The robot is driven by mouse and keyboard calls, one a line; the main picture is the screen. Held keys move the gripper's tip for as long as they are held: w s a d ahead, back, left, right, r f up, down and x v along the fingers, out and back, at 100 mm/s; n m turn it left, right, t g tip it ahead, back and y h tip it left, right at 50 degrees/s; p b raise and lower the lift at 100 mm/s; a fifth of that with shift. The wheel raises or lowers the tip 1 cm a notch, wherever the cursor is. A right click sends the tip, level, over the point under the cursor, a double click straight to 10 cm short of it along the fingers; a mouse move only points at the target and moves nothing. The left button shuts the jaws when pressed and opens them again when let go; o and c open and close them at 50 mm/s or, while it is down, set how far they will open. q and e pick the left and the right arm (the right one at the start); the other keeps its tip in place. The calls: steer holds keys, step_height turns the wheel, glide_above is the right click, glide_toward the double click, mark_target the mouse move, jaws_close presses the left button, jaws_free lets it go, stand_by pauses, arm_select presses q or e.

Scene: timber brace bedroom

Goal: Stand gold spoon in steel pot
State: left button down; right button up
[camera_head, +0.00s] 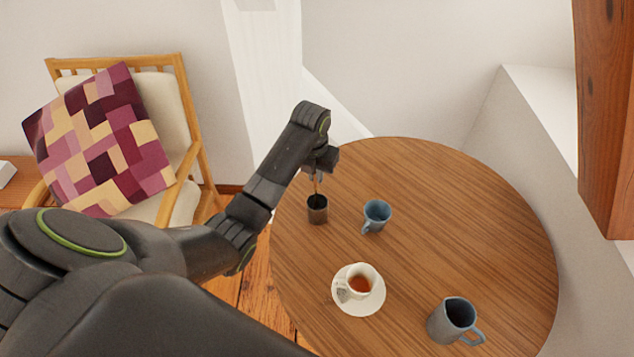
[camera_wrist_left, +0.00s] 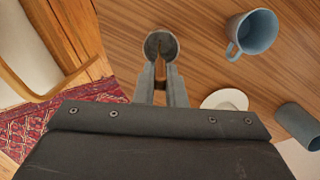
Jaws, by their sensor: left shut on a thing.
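The steel pot (camera_head: 317,210) is a small dark cylinder standing upright near the left edge of the round table. In the left wrist view the pot's round mouth (camera_wrist_left: 161,43) shows just beyond my fingertips. My left gripper (camera_head: 317,177) is above the pot, shut on the thin gold spoon (camera_head: 316,188). The spoon hangs roughly upright, with its lower end at or inside the pot's mouth. I cannot tell whether it touches the bottom. In the left wrist view the gripper (camera_wrist_left: 161,82) has the spoon between its fingers. My right gripper is not in view.
A blue mug (camera_head: 376,216) stands close right of the pot on the wooden table (camera_head: 455,225). A cup of tea (camera_head: 359,282) on a white saucer (camera_head: 360,307) and a grey-blue mug (camera_head: 453,320) stand nearer. A cushioned chair (camera_head: 178,110) is at left. The table's far right is clear.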

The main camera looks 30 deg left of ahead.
mark_target(316, 186)
arm_select(q)
step_height(316, 186, down, 3)
steer(key=shift+f+p, duration=0.2)
steer(key=shift+p, duration=0.1)
steer(key=shift+f, duration=0.1)
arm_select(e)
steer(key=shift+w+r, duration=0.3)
arm_select(q)
steer(key=shift+f, duration=0.1)
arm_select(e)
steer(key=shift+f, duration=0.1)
arm_select(q)
steer(key=c, duration=2)
jaws_free()
steer(key=shift+f, duration=0.1)
steer(key=o, duration=0.5)
steer(key=shift+r, duration=0.2)
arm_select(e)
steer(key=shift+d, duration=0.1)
